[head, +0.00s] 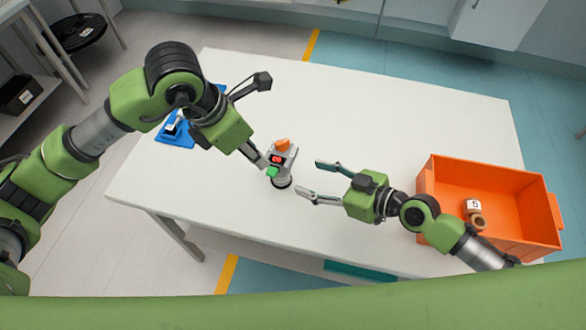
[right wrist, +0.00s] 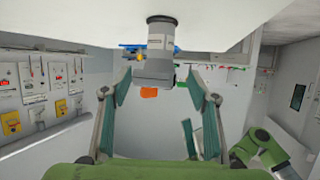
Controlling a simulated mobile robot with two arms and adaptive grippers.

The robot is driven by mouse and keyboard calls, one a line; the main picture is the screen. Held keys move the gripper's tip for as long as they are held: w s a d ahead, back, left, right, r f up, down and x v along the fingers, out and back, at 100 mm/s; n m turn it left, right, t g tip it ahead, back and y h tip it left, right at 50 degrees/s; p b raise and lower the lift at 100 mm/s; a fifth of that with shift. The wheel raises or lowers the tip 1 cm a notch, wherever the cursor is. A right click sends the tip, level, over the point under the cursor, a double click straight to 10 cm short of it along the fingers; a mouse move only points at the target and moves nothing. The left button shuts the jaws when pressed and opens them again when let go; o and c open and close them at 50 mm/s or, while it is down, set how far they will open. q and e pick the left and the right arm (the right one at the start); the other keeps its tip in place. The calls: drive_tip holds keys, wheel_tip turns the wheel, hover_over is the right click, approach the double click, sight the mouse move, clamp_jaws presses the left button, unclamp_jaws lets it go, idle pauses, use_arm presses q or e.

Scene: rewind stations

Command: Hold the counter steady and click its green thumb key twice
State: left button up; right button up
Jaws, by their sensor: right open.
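The counter (head: 282,160) stands upright on the white table (head: 400,110). It has a grey body, a red display, an orange part on top and a green thumb key (head: 272,172) on its near left side. My left gripper (head: 263,122) is spread wide, with one fingertip close beside the counter near the key; I cannot tell whether it touches. My right gripper (head: 310,178) is open and empty, right of the counter, its fingertips pointing at it with a small gap. In the right wrist view the counter (right wrist: 155,60) appears inverted between the fingers.
An orange crate (head: 480,167) at the table's right holds a white numbered block (head: 473,206) and a brown ring (head: 478,222). A blue mat (head: 174,139) with a small device lies at the left edge, partly behind my left arm. The table's far middle is clear.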

sight(280, 167)
drive_tip(key=x, duration=1.2)
drive_tip(key=shift+f, duration=0.1)
drive_tip(key=shift+s, duration=0.1)
drive_tip(key=c, duration=1.3)
use_arm(q)
clamp_jaws()
use_arm(e)
drive_tip(key=shift+d, duration=0.1)
